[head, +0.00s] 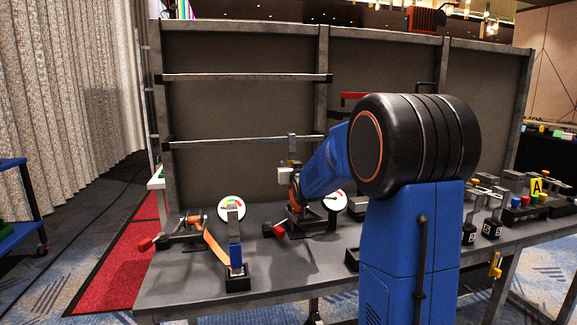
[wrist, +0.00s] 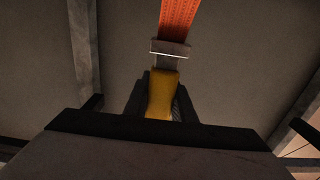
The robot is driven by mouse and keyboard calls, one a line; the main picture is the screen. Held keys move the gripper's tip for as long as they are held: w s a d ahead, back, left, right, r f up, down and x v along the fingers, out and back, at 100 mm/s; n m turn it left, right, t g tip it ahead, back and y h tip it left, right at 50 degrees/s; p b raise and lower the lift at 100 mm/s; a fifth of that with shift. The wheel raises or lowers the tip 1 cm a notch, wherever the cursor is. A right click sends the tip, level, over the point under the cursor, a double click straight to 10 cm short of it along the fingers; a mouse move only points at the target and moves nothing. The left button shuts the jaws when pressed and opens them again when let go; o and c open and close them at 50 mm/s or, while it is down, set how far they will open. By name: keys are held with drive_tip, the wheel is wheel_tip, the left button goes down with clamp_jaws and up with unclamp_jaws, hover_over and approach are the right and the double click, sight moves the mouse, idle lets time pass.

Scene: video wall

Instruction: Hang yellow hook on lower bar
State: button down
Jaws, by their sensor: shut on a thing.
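The lower bar (head: 235,140) runs level across the left panel, below the upper bar (head: 245,77). My gripper (head: 287,169) is in front of the panel, a little below the right end of the lower bar. In the wrist view my gripper (wrist: 161,92) is shut on the yellow hook (wrist: 162,95). A metal buckle (wrist: 170,48) and an orange strap (wrist: 180,15) join the hook and run out at the top. In the head view the hook is small and partly hidden by my gripper. I cannot tell whether it touches the bar.
A grey workbench (head: 190,290) stands below the panel. On it are a clamp with a red handle (head: 147,243), a blue upright post (head: 235,250) and round gauges (head: 231,208). Black blocks and fittings (head: 491,229) fill the right side. The left panel's front is mostly clear.

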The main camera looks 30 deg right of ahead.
drive_tip(key=c, duration=1.4)
unclamp_jaws()
drive_tip(key=v, duration=0.7)
drive_tip(key=shift+s, duration=0.25)
drive_tip(key=shift+r, duration=0.1)
